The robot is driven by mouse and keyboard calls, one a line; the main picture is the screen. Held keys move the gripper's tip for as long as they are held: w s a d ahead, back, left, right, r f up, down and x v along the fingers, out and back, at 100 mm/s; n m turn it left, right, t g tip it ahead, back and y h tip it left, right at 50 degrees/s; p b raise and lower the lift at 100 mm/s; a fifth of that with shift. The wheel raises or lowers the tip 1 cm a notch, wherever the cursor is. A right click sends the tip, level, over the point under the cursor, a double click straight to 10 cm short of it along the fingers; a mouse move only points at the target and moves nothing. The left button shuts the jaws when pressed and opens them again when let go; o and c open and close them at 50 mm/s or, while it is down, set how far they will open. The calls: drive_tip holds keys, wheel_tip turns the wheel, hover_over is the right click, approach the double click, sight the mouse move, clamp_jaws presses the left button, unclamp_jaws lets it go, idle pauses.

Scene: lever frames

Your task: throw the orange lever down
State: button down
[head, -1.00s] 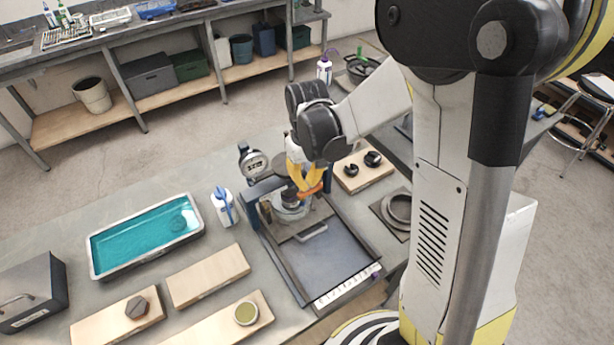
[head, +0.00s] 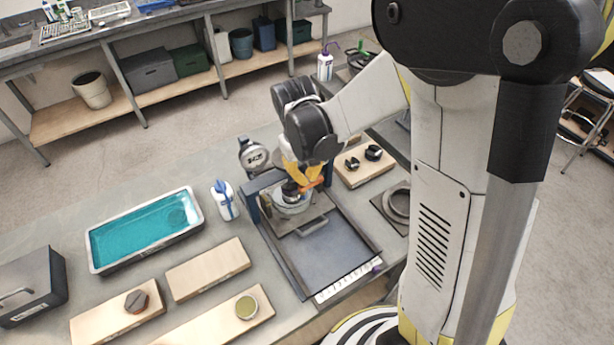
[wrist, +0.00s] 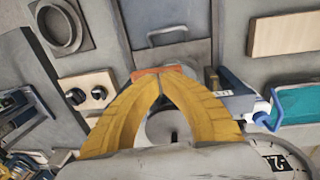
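The orange lever (head: 312,184) is a short bar by the round metal fixture (head: 292,202) at the back of a framed grey plate on the bench. In the wrist view the lever (wrist: 148,71) lies crosswise at my fingertips. My gripper (head: 300,181) has yellow fingers and points down at the lever from above. In the wrist view its fingertips (wrist: 162,76) meet at the lever's near edge, and they look shut with no clear gap. The fingers hide part of the lever. I cannot tell whether they press on it.
A dial gauge (head: 253,155) and a white bottle (head: 224,200) stand left of the fixture. A teal-filled tray (head: 196,205) is further left. A wooden board (head: 362,176) with black knobs and a round grey ring (head: 397,202) are to the right. The framed plate's front (head: 330,255) is clear.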

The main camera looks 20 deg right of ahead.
drive_tip(key=shift+a+f+h+b, duration=0.15)
drive_tip(key=shift+f+h+b, duration=0.1)
drive_tip(key=shift+h+b, duration=0.3)
drive_tip(key=shift+d+f+t+h+b, duration=0.2)
drive_tip(key=shift+f+h+b, duration=0.85)
drive_tip(key=shift+b, duration=0.9)
drive_tip(key=shift+d+f+t+h+b, duration=0.1)
drive_tip(key=shift+f+t+h+b, duration=0.2)
drive_tip(key=shift+f+h+b, duration=1.2)
drive_tip(key=shift+d+r+y+b, duration=0.15)
drive_tip(key=shift+y+b, duration=0.5)
drive_tip(key=shift+y, duration=0.05)
